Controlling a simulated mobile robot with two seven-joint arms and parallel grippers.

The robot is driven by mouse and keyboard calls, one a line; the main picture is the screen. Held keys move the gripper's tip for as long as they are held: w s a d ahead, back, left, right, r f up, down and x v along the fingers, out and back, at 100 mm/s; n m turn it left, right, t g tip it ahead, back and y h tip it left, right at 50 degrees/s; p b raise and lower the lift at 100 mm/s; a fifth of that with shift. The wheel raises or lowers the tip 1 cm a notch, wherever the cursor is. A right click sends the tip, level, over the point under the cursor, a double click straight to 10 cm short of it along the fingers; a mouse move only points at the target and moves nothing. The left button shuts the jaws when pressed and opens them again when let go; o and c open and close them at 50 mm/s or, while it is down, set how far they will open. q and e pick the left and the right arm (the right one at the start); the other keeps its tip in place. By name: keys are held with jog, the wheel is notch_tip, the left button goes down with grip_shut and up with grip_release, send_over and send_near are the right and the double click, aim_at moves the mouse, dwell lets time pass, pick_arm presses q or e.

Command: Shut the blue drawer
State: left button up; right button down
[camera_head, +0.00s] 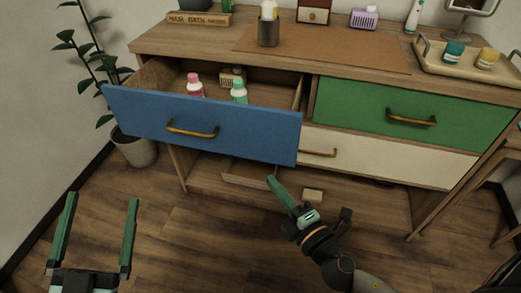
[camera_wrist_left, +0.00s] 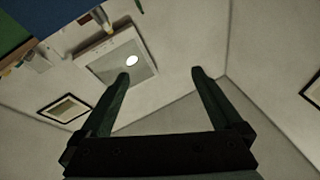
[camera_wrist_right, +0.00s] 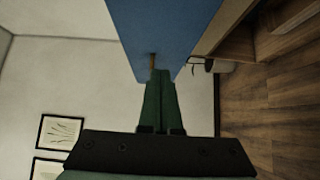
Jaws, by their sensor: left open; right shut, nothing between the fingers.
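The blue drawer (camera_head: 150,112) is pulled far out at the upper left of the dresser in the head view, with a brass handle (camera_head: 192,131) on its front. Bottles with pink and teal caps stand inside it. My left gripper (camera_head: 103,198) is open and empty, low at the left, in front of and apart from the drawer. My right gripper (camera_head: 271,181) is shut and empty, below and in front of the drawer's right end. In the right wrist view the blue front (camera_wrist_right: 165,25) lies just beyond my shut fingers (camera_wrist_right: 160,85); I cannot tell whether they touch.
A shut green drawer (camera_head: 375,110) and a white drawer (camera_head: 400,157) are to the right. A potted plant (camera_head: 135,147) stands left of the dresser. A tray (camera_head: 430,58) and a cup (camera_head: 268,32) sit on top. The floor in front is clear.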

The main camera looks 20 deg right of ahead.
jog(key=p, duration=0.1)
send_near(252, 139)
jog(key=a, duration=0.3)
pick_arm(q)
notch_tip(252, 139, down, 10)
jog(key=w+n+g+y, duration=0.1)
jog(key=n+g+y, duration=0.1)
jog(key=g+y, duration=0.1)
jog(key=shift+a+r+g, duration=0.25)
jog(key=shift+a+g, duration=0.05)
jog(key=shift+a, duration=0.05)
pick_arm(e)
jog(key=shift+w+d, duration=0.3)
jog(key=shift+w, duration=0.65)
jog(key=shift+w+d, duration=0.25)
jog(key=shift+w, duration=0.75)
jog(key=shift+w+d, duration=0.3)
jog(key=shift+w, duration=0.65)
pick_arm(q)
jog(key=shift+w, duration=0.1)
